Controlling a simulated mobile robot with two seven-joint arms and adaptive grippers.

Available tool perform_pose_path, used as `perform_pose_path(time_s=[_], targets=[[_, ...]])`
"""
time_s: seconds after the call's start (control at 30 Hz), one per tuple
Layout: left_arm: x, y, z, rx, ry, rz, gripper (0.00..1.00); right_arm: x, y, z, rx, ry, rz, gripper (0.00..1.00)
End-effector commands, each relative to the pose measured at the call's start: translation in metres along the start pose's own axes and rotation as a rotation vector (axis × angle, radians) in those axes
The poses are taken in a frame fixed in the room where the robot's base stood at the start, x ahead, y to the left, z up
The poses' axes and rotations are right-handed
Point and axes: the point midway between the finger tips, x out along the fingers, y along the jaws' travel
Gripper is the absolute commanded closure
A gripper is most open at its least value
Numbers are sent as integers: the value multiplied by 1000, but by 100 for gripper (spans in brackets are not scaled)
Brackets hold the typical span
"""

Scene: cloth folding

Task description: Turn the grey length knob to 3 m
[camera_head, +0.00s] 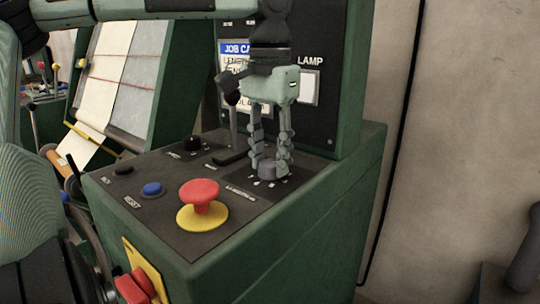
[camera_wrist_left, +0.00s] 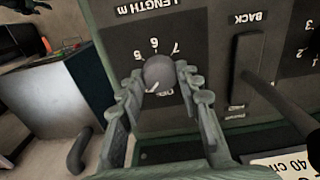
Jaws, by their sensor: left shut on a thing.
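The grey length knob (camera_head: 267,169) sits on the dark top panel of the green console, towards its right rear. My left gripper (camera_head: 270,163) comes down from above with its two fingers on either side of the knob, shut on it. In the left wrist view the knob (camera_wrist_left: 159,73) lies between the fingertips of the gripper (camera_wrist_left: 160,84). A pale mark on the knob points to the lower left of that view. The dial print is upside down there; 5, 6 and 7 show above the knob, and fingers hide other marks. My right gripper is not seen.
A black lever (camera_head: 232,140) stands just left of the gripper. A red mushroom button (camera_head: 200,194) on a yellow base and a blue button (camera_head: 152,189) are nearer. Behind rises a panel with a partly hidden job card (camera_head: 234,50) and a white lamp (camera_head: 310,87).

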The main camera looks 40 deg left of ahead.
Motion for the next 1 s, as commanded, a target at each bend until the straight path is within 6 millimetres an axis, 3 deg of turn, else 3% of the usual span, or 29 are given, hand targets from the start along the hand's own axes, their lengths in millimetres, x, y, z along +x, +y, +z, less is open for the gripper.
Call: perform_pose_path(time_s=[0.53,0.57,0.7,1.0], targets=[[-1,0,-1,30,4,0,95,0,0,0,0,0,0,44],[-1,0,-1,30,4,0,65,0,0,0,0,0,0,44],[-1,0,-1,30,3,0,48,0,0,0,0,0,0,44],[-1,0,0,30,1,0,45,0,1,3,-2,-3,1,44]])
